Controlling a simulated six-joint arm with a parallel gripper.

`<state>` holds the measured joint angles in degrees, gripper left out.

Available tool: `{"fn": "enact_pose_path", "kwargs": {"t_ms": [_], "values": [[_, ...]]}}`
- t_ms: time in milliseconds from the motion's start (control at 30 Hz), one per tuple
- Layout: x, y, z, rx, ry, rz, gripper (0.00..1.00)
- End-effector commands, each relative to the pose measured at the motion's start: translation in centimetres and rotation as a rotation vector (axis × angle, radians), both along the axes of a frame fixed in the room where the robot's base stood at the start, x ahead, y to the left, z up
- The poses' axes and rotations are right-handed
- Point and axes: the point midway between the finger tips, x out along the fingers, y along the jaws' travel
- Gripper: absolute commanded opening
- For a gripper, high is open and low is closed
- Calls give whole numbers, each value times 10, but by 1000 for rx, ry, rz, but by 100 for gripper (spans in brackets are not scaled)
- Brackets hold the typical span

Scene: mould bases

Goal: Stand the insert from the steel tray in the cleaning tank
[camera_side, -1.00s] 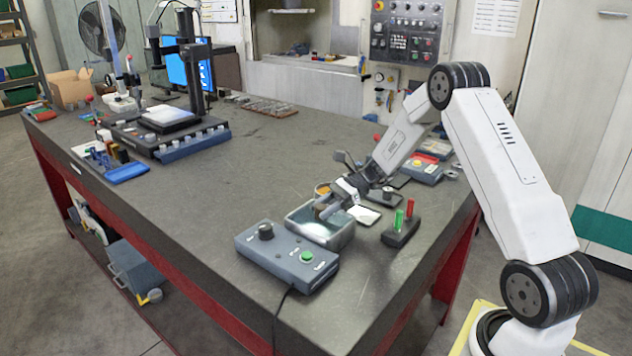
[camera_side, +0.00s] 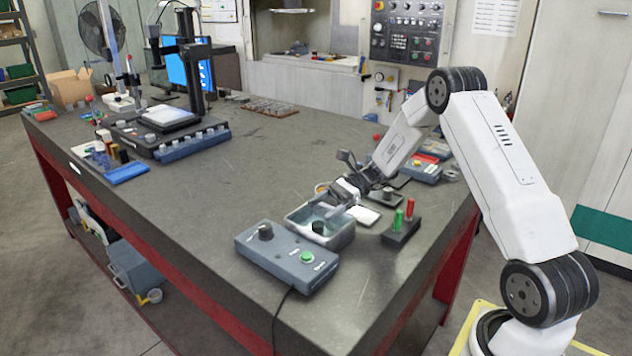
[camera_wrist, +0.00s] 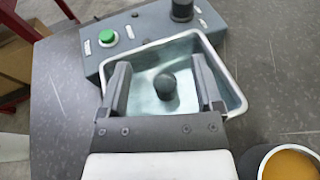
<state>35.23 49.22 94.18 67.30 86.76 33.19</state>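The cleaning tank (camera_side: 335,243) is an open metal basin beside a grey control box. It also shows in the wrist view (camera_wrist: 237,100). A dark grey piece with a rounded top, apparently the insert (camera_wrist: 166,86), stands inside the tank near its middle. It shows small in the side view (camera_side: 319,227). My gripper (camera_wrist: 163,82) is open over the tank, with its two fingers apart on either side of the piece and a visible gap to each. In the side view my gripper (camera_side: 345,207) is at the tank's back right rim. The foot of the piece is hard to make out.
The control box (camera_side: 287,258) with a green button and black knob adjoins the tank. A cup with orange contents (camera_wrist: 289,165) stands close by. A block with green and red pegs (camera_side: 402,230) is to the right. The table's middle is clear; a microscope-like stand (camera_side: 165,125) is far left.

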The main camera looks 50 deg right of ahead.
Motion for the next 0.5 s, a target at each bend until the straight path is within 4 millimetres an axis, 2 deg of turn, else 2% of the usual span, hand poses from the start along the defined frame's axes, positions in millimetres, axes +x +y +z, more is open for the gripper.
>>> {"fn": "enact_pose_path", "kwargs": {"t_ms": [33, 333, 500], "values": [[-2, 4, -49, -101, 71, -49, 84], [-3, 1, -47, -97, 69, -48, 84], [-6, -9, -38, -86, 59, -43, 84]]}}
